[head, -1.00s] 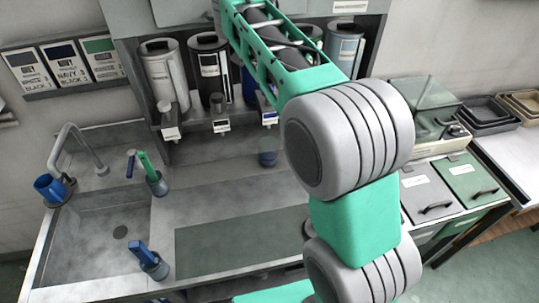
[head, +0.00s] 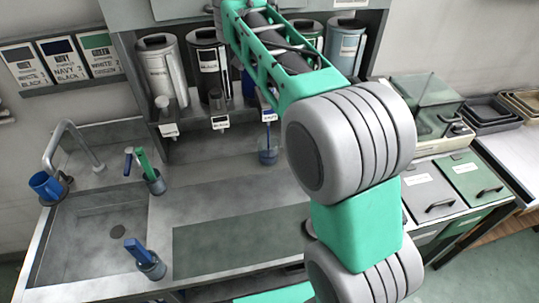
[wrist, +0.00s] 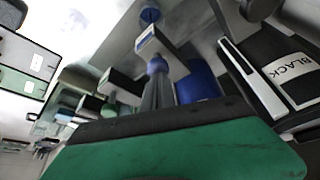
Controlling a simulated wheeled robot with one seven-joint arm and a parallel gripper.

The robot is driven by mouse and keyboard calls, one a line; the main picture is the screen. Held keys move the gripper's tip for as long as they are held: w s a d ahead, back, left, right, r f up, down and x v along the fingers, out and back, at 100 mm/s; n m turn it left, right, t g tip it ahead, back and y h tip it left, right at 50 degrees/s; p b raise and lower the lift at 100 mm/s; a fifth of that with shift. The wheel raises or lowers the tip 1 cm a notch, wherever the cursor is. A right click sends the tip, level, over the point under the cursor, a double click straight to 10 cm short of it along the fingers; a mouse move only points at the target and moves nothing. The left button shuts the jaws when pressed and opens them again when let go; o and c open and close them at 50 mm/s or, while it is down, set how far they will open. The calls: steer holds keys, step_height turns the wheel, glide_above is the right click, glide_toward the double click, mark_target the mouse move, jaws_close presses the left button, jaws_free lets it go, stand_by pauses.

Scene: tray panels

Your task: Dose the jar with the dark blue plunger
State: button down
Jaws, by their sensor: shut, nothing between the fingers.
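The clear jar (head: 268,152) stands on the counter under the blue-labelled spout, with blue inside it. It also shows at the top of the wrist view (wrist: 150,15). The dark blue plunger (wrist: 157,64) is in the wrist view, behind its white-labelled spout block (wrist: 148,38). My gripper (wrist: 158,78) is shut and empty, its grey fingertips at the plunger's top and seemingly touching it. The blue canister (wrist: 200,82) stands just beside. In the head view my arm hides the gripper and most of the blue canister.
White (head: 160,70) and black (head: 208,68) canisters stand left of the blue one; green and grey-blue (head: 344,45) ones stand right. Colour cards (head: 62,60) hang at left. The counter's middle is clear.

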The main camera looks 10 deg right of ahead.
steer(key=shift+f+b, duration=0.45)
steer(key=shift+f, duration=0.45)
steer(key=shift+r, duration=0.1)
steer(key=shift+r+p, duration=2.05)
steer(key=shift+p, duration=0.15)
step_height(320, 180, up, 6)
steer(key=p, duration=0.5)
steer(key=shift+p, duration=0.4)
